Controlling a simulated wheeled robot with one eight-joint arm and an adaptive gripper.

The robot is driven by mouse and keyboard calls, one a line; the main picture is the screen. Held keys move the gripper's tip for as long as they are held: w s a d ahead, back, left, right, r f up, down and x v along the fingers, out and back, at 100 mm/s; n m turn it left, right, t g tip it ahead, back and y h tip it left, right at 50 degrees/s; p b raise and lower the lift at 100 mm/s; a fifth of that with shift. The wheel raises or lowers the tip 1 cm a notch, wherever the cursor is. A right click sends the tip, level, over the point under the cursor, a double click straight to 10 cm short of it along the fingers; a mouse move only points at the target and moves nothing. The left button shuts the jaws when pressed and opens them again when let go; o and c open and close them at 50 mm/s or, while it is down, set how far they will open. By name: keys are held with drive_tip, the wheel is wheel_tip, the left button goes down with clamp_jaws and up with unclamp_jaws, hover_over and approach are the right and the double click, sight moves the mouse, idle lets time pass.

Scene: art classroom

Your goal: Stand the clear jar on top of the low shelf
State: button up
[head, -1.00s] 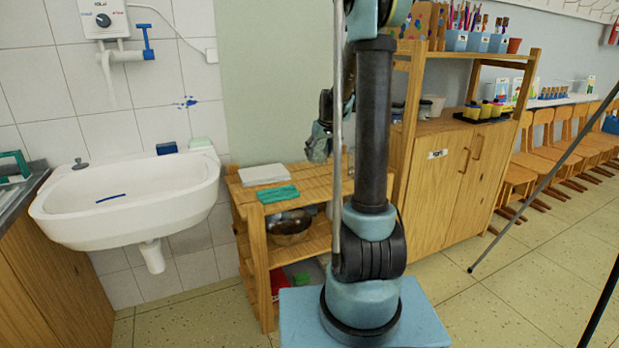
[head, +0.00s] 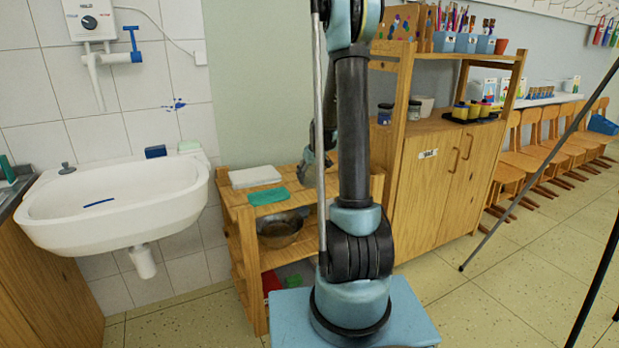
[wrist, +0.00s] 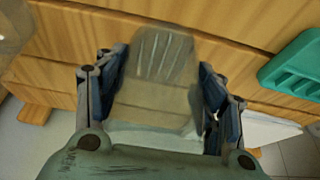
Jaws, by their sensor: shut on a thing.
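My gripper (wrist: 158,95) is shut on the clear jar (wrist: 160,60), which shows as a see-through shape between the two fingers in the wrist view. The low shelf (head: 294,184) is a wooden unit beside the sink. Its boards (wrist: 60,60) show behind the jar in the wrist view. In the head view my gripper (head: 308,168) is partly hidden behind my own arm, near the shelf top. The jar cannot be made out there. I cannot tell whether the jar touches the shelf.
A green ridged dish (head: 268,196) and a white flat stack (head: 254,176) lie on the shelf's left part. A metal bowl (head: 280,230) sits on the level below. A taller wooden cabinet (head: 430,190) stands to the right, the sink (head: 120,205) to the left.

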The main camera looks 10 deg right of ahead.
drive_tip(key=o, duration=1.1)
drive_tip(key=shift+o, duration=0.2)
drive_tip(key=shift+r, duration=0.1)
drive_tip(key=v, duration=1.2)
drive_tip(key=s+a+r, duration=0.1)
drive_tip(key=s+r, duration=0.1)
drive_tip(key=s, duration=0.9)
drive_tip(key=s+f+m+g, duration=0.1)
drive_tip(key=s+f, duration=0.2)
drive_tip(key=s, duration=1.1)
drive_tip(key=s+f+m+g+h, duration=0.1)
drive_tip(key=s+f, duration=0.3)
drive_tip(key=s, duration=1)
drive_tip(key=shift+s+a+m, duration=0.15)
drive_tip(key=shift+s+m, duration=0.25)
drive_tip(key=shift+m, duration=0.3)
drive_tip(key=shift+f, duration=0.1)
